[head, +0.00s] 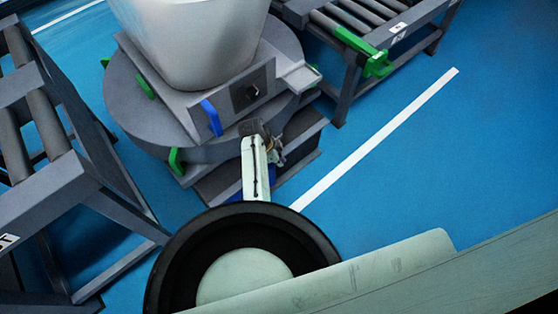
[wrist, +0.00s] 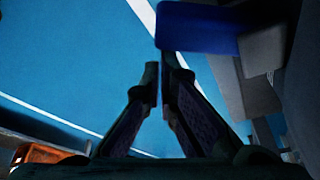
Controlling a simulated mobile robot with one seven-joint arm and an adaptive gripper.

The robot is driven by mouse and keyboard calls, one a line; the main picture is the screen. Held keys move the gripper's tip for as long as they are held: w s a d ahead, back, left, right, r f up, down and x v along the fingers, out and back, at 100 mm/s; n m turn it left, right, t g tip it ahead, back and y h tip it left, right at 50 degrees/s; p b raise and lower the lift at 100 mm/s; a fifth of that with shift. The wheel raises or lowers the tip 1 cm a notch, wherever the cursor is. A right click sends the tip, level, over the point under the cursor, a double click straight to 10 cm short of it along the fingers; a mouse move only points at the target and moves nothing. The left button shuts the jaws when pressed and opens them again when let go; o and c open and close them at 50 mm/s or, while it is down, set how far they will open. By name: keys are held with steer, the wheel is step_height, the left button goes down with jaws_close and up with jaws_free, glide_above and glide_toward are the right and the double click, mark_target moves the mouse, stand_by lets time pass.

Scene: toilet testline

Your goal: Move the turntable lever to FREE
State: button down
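The turntable (head: 130,115) is a thick grey disc under a white toilet-like body (head: 195,45). A blue lever (head: 211,118) hangs at the left end of a grey box on its near side. My gripper (head: 264,132) is at the disc's near right edge, right of this lever and apart from it. In the wrist view a blue block-like part (wrist: 197,27) is just beyond and right of my fingertips (wrist: 160,66). It looks like a lever, but I cannot tell which. The fingertips are nearly together with nothing visible between them. No lever label is readable.
Green handles (head: 175,160) stick out around the disc. Roller conveyors stand left (head: 45,110) and upper right (head: 350,28). Open blue floor (head: 440,150) with a white line lies to the right. Something orange (wrist: 38,154) shows in the wrist view.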

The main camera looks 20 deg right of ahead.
steer(key=shift+a, duration=0.15)
step_height(320, 180, up, 10)
steer(key=shift+d+f+b, duration=0.25)
steer(key=shift+d+b, duration=0.1)
steer(key=shift+d, duration=0.1)
steer(key=shift+s, duration=0.15)
stand_by(0.6)
